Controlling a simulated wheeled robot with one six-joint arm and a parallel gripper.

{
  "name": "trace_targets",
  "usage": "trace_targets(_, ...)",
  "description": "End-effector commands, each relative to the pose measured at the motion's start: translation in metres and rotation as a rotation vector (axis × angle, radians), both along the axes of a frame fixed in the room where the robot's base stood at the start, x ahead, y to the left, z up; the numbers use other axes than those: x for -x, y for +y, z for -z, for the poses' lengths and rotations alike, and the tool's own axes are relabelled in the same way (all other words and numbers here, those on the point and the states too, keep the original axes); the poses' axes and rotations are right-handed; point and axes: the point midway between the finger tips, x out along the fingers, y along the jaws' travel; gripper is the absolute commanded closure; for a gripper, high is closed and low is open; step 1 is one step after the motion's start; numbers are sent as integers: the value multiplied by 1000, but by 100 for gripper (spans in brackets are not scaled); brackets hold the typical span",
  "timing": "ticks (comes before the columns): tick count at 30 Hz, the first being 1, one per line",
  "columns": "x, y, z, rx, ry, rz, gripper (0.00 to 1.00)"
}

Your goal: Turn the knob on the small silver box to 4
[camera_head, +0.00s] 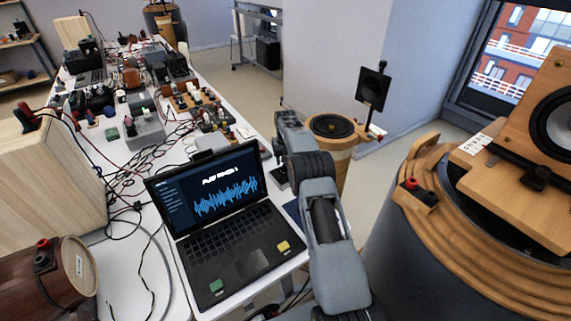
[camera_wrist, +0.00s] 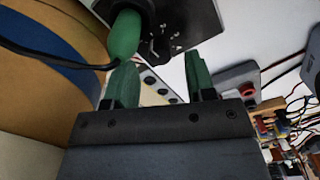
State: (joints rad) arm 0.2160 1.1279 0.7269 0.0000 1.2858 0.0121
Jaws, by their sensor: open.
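My gripper (camera_wrist: 163,80) shows in the wrist view with two green fingers apart and nothing between their tips. In that view a small grey box (camera_wrist: 228,77) with a red round part (camera_wrist: 247,89) lies on the white surface, right of and beyond the right finger. I cannot tell whether this is the silver box, and no dial numbers are readable. In the head view a grey box (camera_head: 146,136) stands among cables on the table; its knob cannot be made out. My arm reaches up past the laptop's right side there, and its fingers cannot be made out.
A laptop (camera_head: 230,245) sits at the near right of the white table (camera_head: 125,275). Cables and electronics crowd the table behind it. A wooden stand (camera_head: 334,128) is beyond my arm. In the wrist view, a green cylinder (camera_wrist: 125,36) and dark panel (camera_wrist: 178,22) are close by.

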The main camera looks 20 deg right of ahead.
Motion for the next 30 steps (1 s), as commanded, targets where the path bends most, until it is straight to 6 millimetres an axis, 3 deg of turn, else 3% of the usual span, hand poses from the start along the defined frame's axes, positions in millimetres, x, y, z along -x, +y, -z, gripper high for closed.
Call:
trace_targets(9,0,0,-68,1,-3,0,50)
trace_targets(15,-1,0,-98,0,-2,0,50)
trace_targets(21,0,0,-112,0,0,0,50)
trace_targets(30,0,0,-114,0,1,0,50)
